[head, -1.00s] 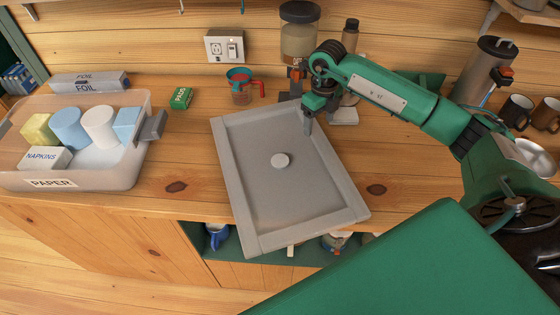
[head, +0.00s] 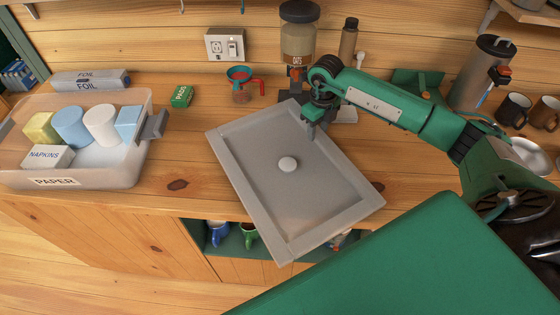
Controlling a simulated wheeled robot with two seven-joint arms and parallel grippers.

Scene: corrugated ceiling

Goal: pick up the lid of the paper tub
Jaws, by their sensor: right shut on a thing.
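The paper tub (head: 110,178) stands open at the left, labelled PAPER, with a napkins box, a yellow block, and white and blue rolls inside. My left gripper is not in view.
A foil box (head: 90,80) lies behind the tub, and a green pads box (head: 181,96) and a red-handled measuring cup (head: 243,88) stand behind the lid. An oats dispenser (head: 298,45) is close behind my right gripper. Counter between tub and lid is clear.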

